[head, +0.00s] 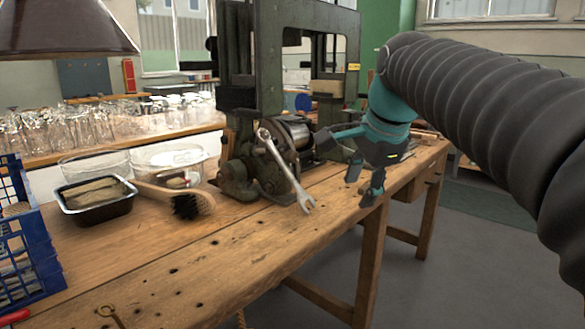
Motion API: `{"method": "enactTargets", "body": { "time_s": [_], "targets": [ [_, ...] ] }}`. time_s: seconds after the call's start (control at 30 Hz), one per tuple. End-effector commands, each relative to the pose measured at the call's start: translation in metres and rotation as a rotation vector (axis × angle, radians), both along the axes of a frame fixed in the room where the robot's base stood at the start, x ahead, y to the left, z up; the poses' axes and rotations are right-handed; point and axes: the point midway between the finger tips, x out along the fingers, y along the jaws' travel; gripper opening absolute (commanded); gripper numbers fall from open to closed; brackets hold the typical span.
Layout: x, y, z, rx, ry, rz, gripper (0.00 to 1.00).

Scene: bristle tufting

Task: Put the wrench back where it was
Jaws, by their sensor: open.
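The silver wrench (284,168) is in front of the green tufting machine (240,60). It slants from its ring end at upper left, against the machine's lower part, down to its open jaw at lower right. The jaw end shows over the bench top near the front edge; I cannot tell whether it touches the wood. My teal and black gripper (362,182) is to the right of the wrench, apart from it, by the front edge of the bench. Its fingers are open and point down, with nothing seen between them.
On the wooden bench (200,262), a brush (178,200) and a black tray (95,204) lie left of the machine. A blue crate (30,240) stands at far left. Glass jars (60,128) crowd the counter behind. The bench's front middle is clear.

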Motion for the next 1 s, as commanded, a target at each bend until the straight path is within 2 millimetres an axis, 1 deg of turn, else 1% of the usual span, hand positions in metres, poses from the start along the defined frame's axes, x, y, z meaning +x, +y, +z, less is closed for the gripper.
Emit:
{"method": "enactTargets", "body": {
  "time_s": [0.03, 0.1, 0.2, 0.33, 0.4, 0.5, 0.67, 0.77, 0.87, 1.0],
  "targets": [
    [0.018, 0.009, 0.013, 0.043, 0.019, -0.067, 0.5],
    [0.039, 0.022, 0.029, 0.11, 0.05, -0.178, 0.5],
    [0.066, 0.039, 0.047, 0.197, 0.097, -0.333, 0.5],
    [0.094, 0.061, 0.063, 0.299, 0.159, -0.522, 0.5],
    [0.105, 0.071, 0.069, 0.34, 0.189, -0.606, 0.5],
    [0.115, 0.082, 0.073, 0.388, 0.222, -0.702, 0.5],
    [0.123, 0.091, 0.076, 0.426, 0.25, -0.787, 0.5],
    [0.126, 0.094, 0.071, 0.433, 0.257, -0.803, 0.5],
    [0.129, 0.097, 0.06, 0.432, 0.259, -0.805, 0.5],
    [0.137, 0.103, 0.038, 0.431, 0.26, -0.804, 0.5]
  ]
}}
